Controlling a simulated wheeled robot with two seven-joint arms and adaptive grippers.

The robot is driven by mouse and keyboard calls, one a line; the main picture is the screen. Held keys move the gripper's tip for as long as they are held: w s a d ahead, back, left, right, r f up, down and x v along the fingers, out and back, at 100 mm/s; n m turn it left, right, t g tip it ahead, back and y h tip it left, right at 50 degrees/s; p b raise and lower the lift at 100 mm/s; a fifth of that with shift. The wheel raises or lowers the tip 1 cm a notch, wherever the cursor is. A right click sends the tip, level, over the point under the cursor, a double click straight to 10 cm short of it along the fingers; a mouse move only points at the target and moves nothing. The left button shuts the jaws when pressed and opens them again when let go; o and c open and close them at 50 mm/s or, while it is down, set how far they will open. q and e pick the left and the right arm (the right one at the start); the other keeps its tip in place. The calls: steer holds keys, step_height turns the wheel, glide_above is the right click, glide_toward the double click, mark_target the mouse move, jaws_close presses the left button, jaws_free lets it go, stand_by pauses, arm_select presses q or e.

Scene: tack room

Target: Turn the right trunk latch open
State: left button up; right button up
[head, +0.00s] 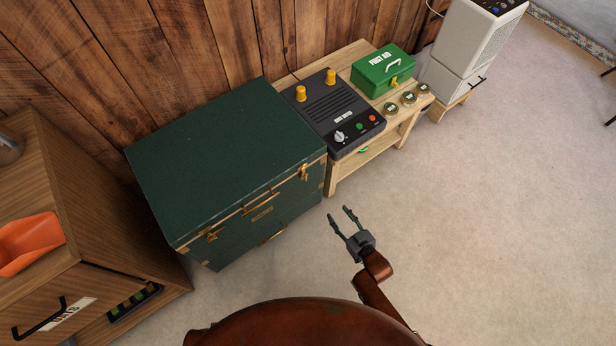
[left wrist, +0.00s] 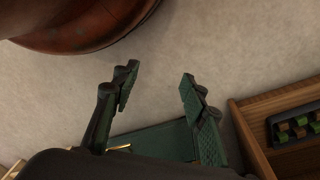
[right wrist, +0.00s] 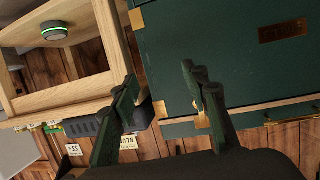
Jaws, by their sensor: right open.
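The dark green trunk (head: 225,150) stands against the plank wall with its lid down. Its brass right latch (head: 304,172) is on the front near the right corner. In the right wrist view the right latch (right wrist: 201,118) is partly hidden behind a finger. The left latch (head: 212,234) is near the other front corner. My right gripper (head: 340,213) is open and empty, in front of the trunk's right end and apart from the latch. My left gripper (left wrist: 157,78) is open and empty in the left wrist view, with the trunk's green edge behind it; the head view does not show it.
A wooden bench (head: 345,163) right of the trunk bears a black control box (head: 335,112), a green first aid box (head: 383,70) and several round tins. A wooden cabinet (head: 95,235) with an orange scoop (head: 30,240) stands left. The floor (head: 480,200) in front and right is clear.

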mark_target(306, 180)
arm_select(q)
step_height(306, 180, up, 6)
steer(key=b, duration=0.4)
arm_select(e)
steer(key=w+a+r+y+b, duration=0.1)
steer(key=w+a+r, duration=0.1)
steer(key=w+a, duration=0.1)
steer(key=w+a+r+n+t+y+b, duration=0.1)
steer(key=w+a+r, duration=0.2)
steer(key=w+a, duration=0.1)
steer(key=w+a+r+y, duration=0.1)
steer(key=w+a+r, duration=0.2)
steer(key=a, duration=0.2)
steer(key=shift+w+t+y+b, duration=0.3)
steer(key=shift+t+y+b, duration=0.1)
arm_select(q)
steer(key=w+d+f+t+h, duration=0.1)
steer(key=w+d+f+t, duration=0.1)
steer(key=w+d+f, duration=0.2)
steer(key=shift+w+d+f+t+h, duration=0.3)
steer(key=shift+w+f, duration=0.45)
steer(key=shift+w, duration=0.35)
arm_select(e)
steer(key=shift+w+a+r, duration=0.15)
steer(key=shift+w, duration=0.05)
steer(key=shift+c, duration=0.3)
